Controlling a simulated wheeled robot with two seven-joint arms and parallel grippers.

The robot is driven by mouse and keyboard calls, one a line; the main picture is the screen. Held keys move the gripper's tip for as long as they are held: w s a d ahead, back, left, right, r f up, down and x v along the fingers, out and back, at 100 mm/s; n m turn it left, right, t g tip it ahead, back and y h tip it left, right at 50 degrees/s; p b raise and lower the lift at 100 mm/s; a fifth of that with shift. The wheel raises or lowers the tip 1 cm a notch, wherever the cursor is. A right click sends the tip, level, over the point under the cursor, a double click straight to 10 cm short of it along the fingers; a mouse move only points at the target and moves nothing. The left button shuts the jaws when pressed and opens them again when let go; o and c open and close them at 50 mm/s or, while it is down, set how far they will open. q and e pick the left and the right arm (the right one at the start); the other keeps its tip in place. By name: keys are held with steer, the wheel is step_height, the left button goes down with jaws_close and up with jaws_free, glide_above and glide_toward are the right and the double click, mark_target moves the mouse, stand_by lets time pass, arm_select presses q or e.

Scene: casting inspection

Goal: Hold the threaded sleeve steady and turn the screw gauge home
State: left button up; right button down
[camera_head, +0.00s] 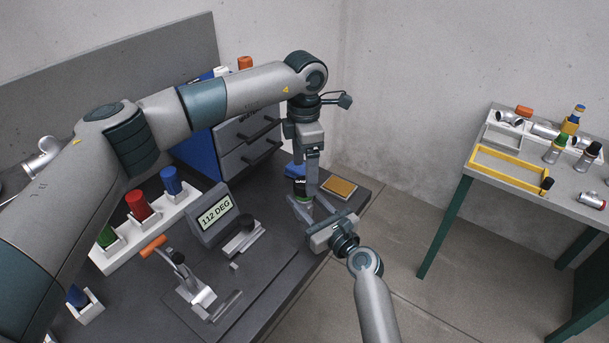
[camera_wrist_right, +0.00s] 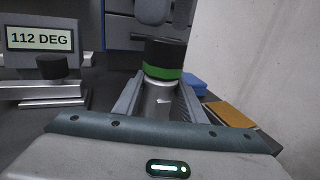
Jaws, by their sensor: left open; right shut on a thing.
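The screw gauge (camera_wrist_right: 165,55) has a black knob with a green band. It stands upright on top of the metallic threaded sleeve (camera_wrist_right: 158,98) in the right wrist view. In the head view the gauge (camera_head: 301,188) is small and partly hidden. My right gripper (camera_head: 300,205) is shut on the sleeve, with one finger on each side. My left gripper (camera_head: 312,172) points down, open, at the gauge's knob. Its lower end also shows above the knob in the right wrist view (camera_wrist_right: 152,12). Whether its fingers touch the knob cannot be told.
A display (camera_head: 215,214) reads 112 DEG. A white rack (camera_head: 150,228) holds green, red and blue gauges. A clamp with an orange handle (camera_head: 153,246) stands in front. A blue block (camera_head: 294,170) and a brown-topped pad (camera_head: 339,187) lie nearby. A side table (camera_head: 540,205) carries several parts.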

arm_select(q)
step_height(320, 180, up, 9)
stand_by(0.4)
steer(key=shift+r, duration=0.1)
arm_select(e)
steer(key=c, duration=1)
jaws_free()
steer(key=shift+c, duration=0.2)
arm_select(q)
steer(key=shift+f+b, duration=0.65)
steer(key=shift+f, duration=0.05)
arm_select(e)
steer(key=v, duration=1.7)
steer(key=shift+s+d, duration=0.1)
steer(key=shift+s, duration=0.05)
